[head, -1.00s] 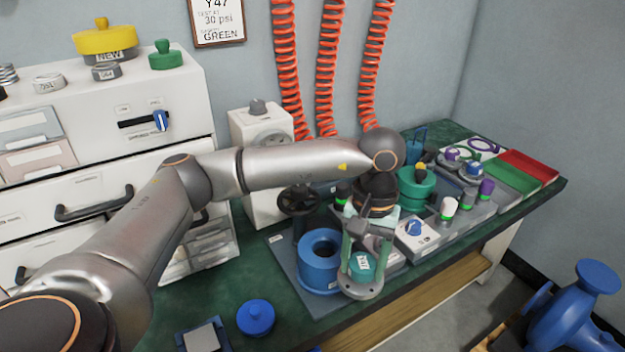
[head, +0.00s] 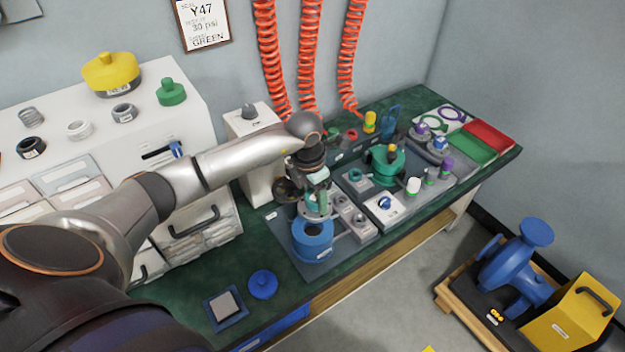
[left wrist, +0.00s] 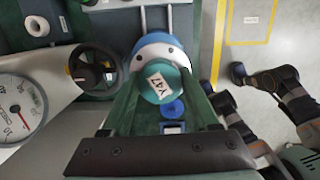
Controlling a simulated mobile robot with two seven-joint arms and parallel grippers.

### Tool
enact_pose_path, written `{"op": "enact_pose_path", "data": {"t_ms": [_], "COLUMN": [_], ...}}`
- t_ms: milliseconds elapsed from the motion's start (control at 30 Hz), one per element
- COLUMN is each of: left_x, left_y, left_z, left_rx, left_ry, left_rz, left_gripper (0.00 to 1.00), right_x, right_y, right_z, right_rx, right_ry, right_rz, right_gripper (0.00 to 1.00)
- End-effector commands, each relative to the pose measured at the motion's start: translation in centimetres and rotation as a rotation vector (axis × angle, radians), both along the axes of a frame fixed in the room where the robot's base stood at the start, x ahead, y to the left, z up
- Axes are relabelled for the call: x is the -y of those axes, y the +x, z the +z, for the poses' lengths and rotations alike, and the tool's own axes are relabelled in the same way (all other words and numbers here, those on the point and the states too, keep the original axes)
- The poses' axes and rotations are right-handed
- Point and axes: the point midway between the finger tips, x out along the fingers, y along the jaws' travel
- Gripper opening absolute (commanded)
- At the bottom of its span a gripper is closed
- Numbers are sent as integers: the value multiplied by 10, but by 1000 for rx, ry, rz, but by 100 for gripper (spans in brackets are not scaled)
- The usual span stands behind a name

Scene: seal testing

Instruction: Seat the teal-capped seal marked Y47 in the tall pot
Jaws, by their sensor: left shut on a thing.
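My left gripper (head: 318,202) is shut on the teal-capped seal, directly above the blue tall pot (head: 312,243) in the head view. In the left wrist view the teal cap (left wrist: 164,88) shows its white Y47 label between the green fingers. The blue pot (left wrist: 152,46) shows just behind the cap there. The seal's grey flange sits at or just over the pot's mouth in the head view; I cannot tell whether it touches. The pot's opening is mostly hidden.
A dark handwheel (left wrist: 92,68) stands close beside the pot. A blue lid (head: 263,284) and a square tray (head: 225,307) lie on the green bench to the left front.

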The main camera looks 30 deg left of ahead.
Motion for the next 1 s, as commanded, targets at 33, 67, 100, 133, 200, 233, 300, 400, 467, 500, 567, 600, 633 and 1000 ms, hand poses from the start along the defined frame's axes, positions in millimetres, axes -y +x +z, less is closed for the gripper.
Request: {"op": "enact_pose_path", "data": {"t_ms": [33, 67, 100, 133, 200, 233, 300, 400, 467, 500, 567, 600, 633, 1000], "left_x": [-3, -4, -5, -6, -7, -7, -7, -6, -7, -6, -6, -6, -6, -6], "left_y": [0, -1, 0, 0, 0, 0, 0, 0, 0, 0, 0, 0, 0, 0], "left_z": [4, 4, 3, 3, 1, 0, -3, -8, -11, -14, -19, -22, -24, -50], "left_rx": [1, 1, 2, 2, 4, 3, 4, 4, 4, 4, 4, 4, 2, 3], "left_ry": [-1, -1, -2, -2, -2, -2, -2, -2, -2, -2, -2, -2, -2, -3], "left_rz": [43, 64, 84, 95, 106, 108, 107, 106, 105, 105, 105, 104, 104, 104], "left_gripper": [0, 0, 0, 0, 0, 0, 0, 0, 0, 0, 0, 0, 0, 0], "right_x": [0, 1, 1, 1, 1, 1, 1, 1, 1, 1, 1, 1, 1, -5], "right_y": [-5, -8, -10, -11, -12, -12, -12, -11, -11, -11, -11, -11, -11, -9], "right_z": [0, -2, -4, -5, -8, -8, -11, -14, -17, -19, -22, -25, -27, -42], "right_rx": [-26, -37, -47, -52, -57, -57, -56, -55, -55, -55, -54, -54, -54, -60], "right_ry": [0, 0, 1, 1, 0, 0, 0, 1, 1, 1, 1, 0, 0, 7], "right_rz": [-3, -5, -6, -6, -6, -6, -7, -7, -7, -7, -7, -6, -6, 5], "right_gripper": [50, 50, 50, 50, 50, 50, 50, 50, 50, 50, 50, 50, 50, 50]}}
